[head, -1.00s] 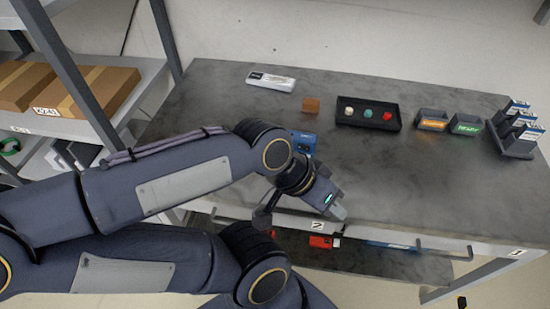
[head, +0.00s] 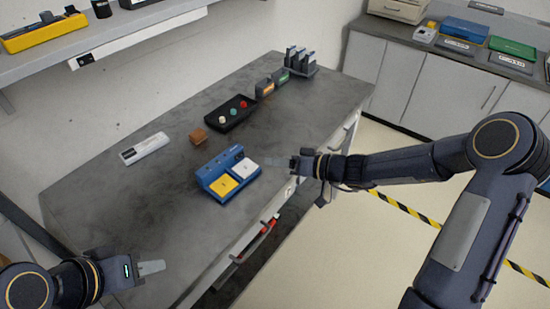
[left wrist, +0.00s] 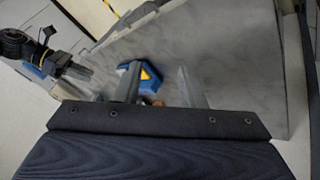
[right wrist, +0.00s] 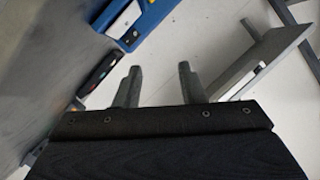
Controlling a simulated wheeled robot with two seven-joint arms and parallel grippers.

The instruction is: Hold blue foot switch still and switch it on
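The blue foot switch (head: 213,190) lies on the grey tabletop, with a yellow pedal and a white pedal facing up. My right gripper (head: 297,163) is just right of it, apart from it, by the table's front edge. The foot switch's blue body and white pedal also show at the top of the right wrist view (right wrist: 131,36), beyond my open, empty fingers (right wrist: 158,80). My left gripper (head: 158,267) is at the table's near-left end, well away from the switch. In the left wrist view its fingers are apart and empty, and one partly hides the switch (left wrist: 124,75).
A brown block (head: 198,136) and a black tray with coloured buttons (head: 221,126) are behind the switch. A white labelled box (head: 144,148) lies to the left. The near-left tabletop is clear.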

